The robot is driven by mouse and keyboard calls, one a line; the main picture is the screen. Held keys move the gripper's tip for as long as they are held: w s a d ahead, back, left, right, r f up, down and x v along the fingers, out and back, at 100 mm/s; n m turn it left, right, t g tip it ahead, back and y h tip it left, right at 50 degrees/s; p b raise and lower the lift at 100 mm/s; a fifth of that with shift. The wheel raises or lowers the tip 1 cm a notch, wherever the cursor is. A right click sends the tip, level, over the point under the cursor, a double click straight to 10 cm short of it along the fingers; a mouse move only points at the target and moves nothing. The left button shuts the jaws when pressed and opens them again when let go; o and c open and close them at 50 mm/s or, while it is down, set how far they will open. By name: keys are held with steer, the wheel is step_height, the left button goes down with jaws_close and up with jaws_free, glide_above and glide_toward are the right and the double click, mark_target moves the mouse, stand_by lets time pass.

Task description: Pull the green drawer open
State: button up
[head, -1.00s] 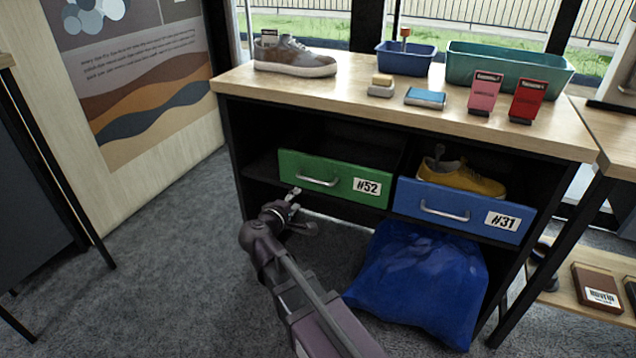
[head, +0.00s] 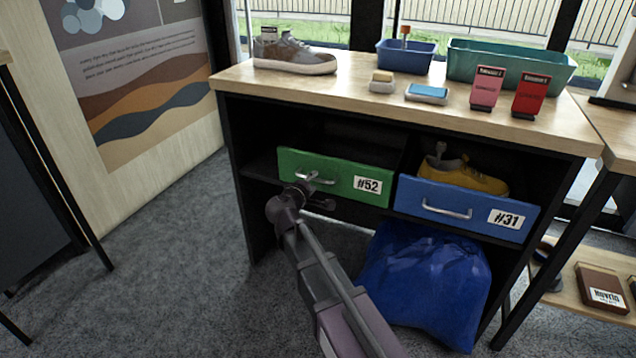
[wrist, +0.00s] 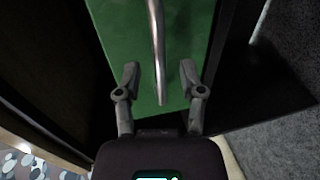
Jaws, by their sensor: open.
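The green drawer (head: 335,177), labelled #52, sits in the left bay of the shelf unit with a silver bar handle (head: 316,177) on its front. Its green front fills the upper middle of the wrist view (wrist: 180,50). My gripper (head: 312,187) is at the drawer front, by the handle, and partly hides it in the head view. In the wrist view my gripper (wrist: 160,80) is open, with one finger on each side of the handle (wrist: 158,45). A gap shows between the handle and each finger.
A blue drawer (head: 465,208) labelled #31 holds a yellow shoe (head: 465,176) on the right. A blue bag (head: 425,280) lies below it. A grey sneaker (head: 295,55), a blue bin (head: 406,56) and a teal bin (head: 510,66) stand on top. The carpet at left is clear.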

steer(key=shift+x, duration=1.15)
